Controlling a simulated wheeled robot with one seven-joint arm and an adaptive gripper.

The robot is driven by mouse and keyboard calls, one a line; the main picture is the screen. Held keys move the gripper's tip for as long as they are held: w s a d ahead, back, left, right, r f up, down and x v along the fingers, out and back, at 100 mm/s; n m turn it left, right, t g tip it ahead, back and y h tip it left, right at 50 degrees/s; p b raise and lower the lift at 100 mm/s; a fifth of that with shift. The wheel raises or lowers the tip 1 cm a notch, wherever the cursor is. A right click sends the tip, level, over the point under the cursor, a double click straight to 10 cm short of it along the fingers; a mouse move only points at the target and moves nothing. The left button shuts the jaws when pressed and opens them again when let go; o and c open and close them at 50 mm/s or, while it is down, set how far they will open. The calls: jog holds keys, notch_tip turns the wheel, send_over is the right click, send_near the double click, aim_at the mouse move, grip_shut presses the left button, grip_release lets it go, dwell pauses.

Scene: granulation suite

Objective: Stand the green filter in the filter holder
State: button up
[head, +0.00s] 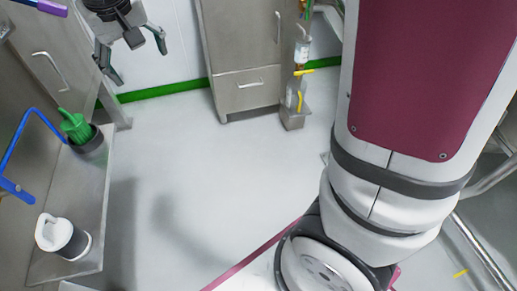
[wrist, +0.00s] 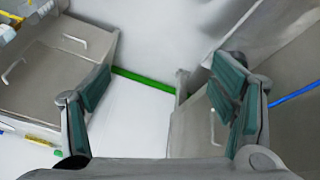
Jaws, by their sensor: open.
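The green filter (head: 75,125) is in the dark round filter holder (head: 90,148) on the steel bench at the left of the head view. Its lower part is hidden inside the holder, and its upper part sticks out above the rim, leaning toward the upper left. My gripper (head: 138,62) is at the upper left of the head view, apart from the filter. It also shows in the wrist view (wrist: 163,75), with its fingers spread and nothing between them. Neither the filter nor the holder can be made out in the wrist view.
A white-lidded container (head: 62,236) stands on the near part of the bench (head: 88,195). A blue bent handle (head: 22,140) reaches over the bench's left side. Steel cabinets (head: 240,50) stand at the back. The floor (head: 200,165) right of the bench is clear.

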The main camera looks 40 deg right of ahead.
jog(key=s+d+r+m+g, duration=0.1)
jog(key=s+d, duration=0.3)
jog(key=s, duration=0.6)
jog(key=s+d+r+g, duration=0.1)
jog(key=s+d, duration=0.3)
jog(key=s, duration=0.5)
jog(key=s+f+g, duration=0.1)
jog(key=s+f, duration=0.1)
jog(key=s, duration=0.6)
jog(key=s+f+g+y, duration=0.1)
jog(key=s, duration=0.8)
jog(key=shift+d+f, duration=0.35)
jog(key=shift+d, duration=0.1)
jog(key=shift+w, duration=0.1)
notch_tip(320, 180, up, 32)
jog(key=t+p, duration=0.4)
jog(key=p, duration=2.6)
jog(key=shift+d+f, duration=0.15)
jog(key=shift+d, duration=0.15)
